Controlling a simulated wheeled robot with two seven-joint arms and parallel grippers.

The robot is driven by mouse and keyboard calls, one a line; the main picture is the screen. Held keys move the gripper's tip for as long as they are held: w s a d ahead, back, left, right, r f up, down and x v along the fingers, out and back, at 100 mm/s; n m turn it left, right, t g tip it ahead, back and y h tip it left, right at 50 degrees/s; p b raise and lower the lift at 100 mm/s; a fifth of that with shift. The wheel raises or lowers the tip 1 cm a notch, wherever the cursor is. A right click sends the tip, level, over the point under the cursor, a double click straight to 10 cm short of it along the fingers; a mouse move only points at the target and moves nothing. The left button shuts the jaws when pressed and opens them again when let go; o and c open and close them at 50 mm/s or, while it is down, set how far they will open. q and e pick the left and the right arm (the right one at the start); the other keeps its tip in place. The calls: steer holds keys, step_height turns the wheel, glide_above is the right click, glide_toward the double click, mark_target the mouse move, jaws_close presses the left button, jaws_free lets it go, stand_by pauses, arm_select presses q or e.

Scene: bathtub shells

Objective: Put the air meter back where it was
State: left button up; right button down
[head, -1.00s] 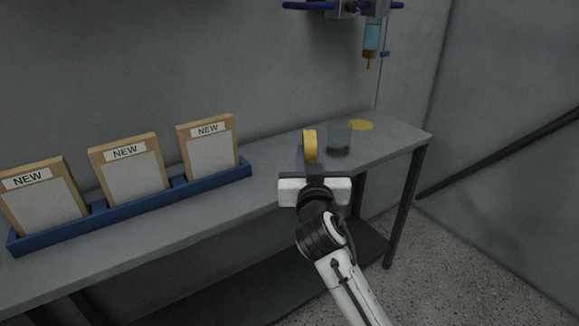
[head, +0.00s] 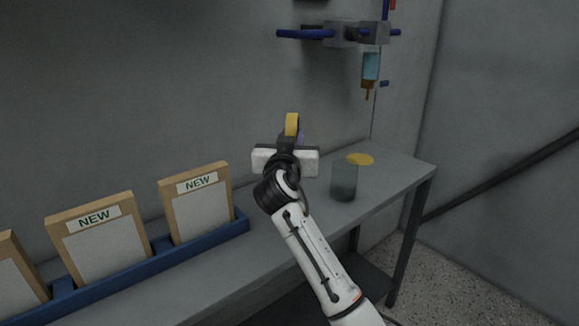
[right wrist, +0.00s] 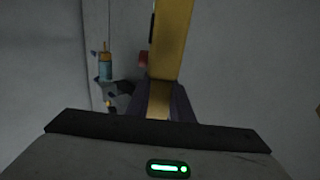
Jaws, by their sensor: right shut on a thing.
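My right gripper (head: 294,138) is shut on a yellow thing, which I take to be the air meter (head: 292,123). It is held above the bench, in front of the grey wall and left of the glass cup. In the right wrist view the air meter (right wrist: 172,45) shows as a long yellow band between the purple fingers (right wrist: 178,105). Its face is not visible, and the gripper body hides its lower part. My left gripper is not in view.
A clear cup (head: 344,182) and a yellow disc (head: 360,159) are on the grey bench (head: 390,185). Framed NEW boards (head: 197,203) stand in a blue rack (head: 180,252) at left. A wall fixture (head: 345,33) with a blue-filled cylinder (head: 370,68) hangs above.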

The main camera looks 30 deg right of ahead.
steer(key=shift+f+b, duration=0.35)
steer(key=shift+f, duration=2.25)
steer(key=c, duration=1.6)
jaws_free()
steer(key=shift+r, duration=0.1)
steer(key=shift+o, duration=0.2)
steer(key=v, duration=1.2)
steer(key=shift+r, duration=0.1)
